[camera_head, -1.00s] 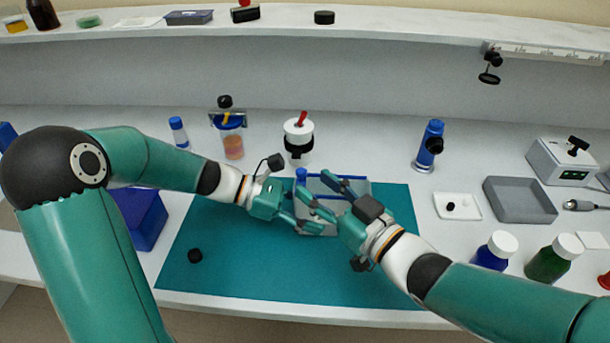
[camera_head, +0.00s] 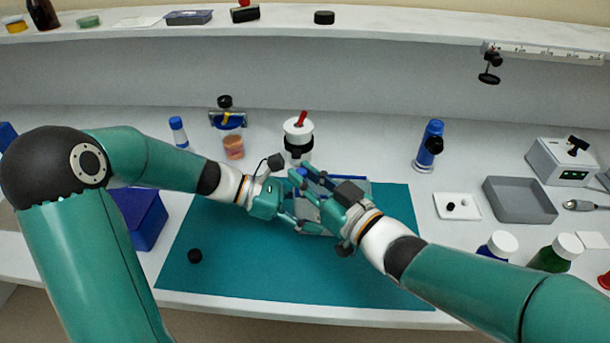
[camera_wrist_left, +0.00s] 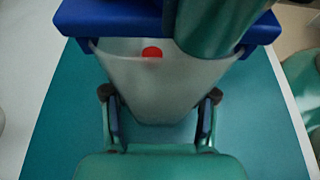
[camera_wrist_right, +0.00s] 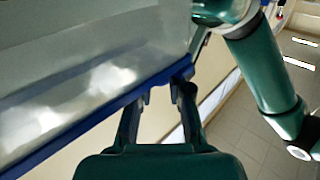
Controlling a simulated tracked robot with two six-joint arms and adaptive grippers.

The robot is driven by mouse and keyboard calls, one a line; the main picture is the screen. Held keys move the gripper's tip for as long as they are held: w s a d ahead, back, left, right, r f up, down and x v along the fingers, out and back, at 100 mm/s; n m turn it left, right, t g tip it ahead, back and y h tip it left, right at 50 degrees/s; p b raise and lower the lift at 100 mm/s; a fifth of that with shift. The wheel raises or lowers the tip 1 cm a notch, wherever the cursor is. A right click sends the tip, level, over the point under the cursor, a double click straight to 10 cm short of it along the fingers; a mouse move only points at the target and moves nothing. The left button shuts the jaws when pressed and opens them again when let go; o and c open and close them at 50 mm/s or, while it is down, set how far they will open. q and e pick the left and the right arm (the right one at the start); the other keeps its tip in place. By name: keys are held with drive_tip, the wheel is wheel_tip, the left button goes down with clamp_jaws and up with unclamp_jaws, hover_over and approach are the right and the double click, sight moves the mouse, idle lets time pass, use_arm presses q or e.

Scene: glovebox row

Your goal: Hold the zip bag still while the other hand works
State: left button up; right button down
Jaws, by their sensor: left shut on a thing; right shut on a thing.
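The zip bag is a translucent pouch with a blue strip along its top. In the head view the bag (camera_head: 308,211) stands over the teal mat, partly hidden by both grippers. My left gripper (camera_head: 300,224) is shut on its lower part. In the left wrist view the bag (camera_wrist_left: 150,88) sits between the fingers (camera_wrist_left: 160,122), and a red spot shows in or through it. My right gripper (camera_head: 302,186) is at the blue strip. In the right wrist view its fingers (camera_wrist_right: 163,92) are shut on the strip's end (camera_wrist_right: 120,104); the exact grip is unclear.
The teal mat (camera_head: 250,270) is mostly clear, with a black cap (camera_head: 195,256) at its left. A white jar (camera_head: 298,135) stands close behind the bag. A blue box (camera_head: 142,218) is left; a grey tray (camera_head: 520,199) and capped bottles (camera_head: 500,245) are right.

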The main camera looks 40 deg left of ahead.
sight(370, 191)
drive_tip(key=w+d, duration=0.2)
drive_tip(key=d, duration=0.1)
drive_tip(key=w+d, duration=0.2)
drive_tip(key=d, duration=0.1)
drive_tip(key=w+d, duration=0.2)
drive_tip(key=d, duration=0.2)
use_arm(q)
drive_tip(key=shift+a, duration=0.1)
use_arm(e)
drive_tip(key=c, duration=1.1)
unclamp_jaws()
drive_tip(key=shift+a, duration=0.1)
drive_tip(key=shift+o, duration=0.2)
drive_tip(key=v, duration=1.2)
drive_tip(key=shift+f, duration=0.1)
use_arm(q)
drive_tip(key=o, duration=1.6)
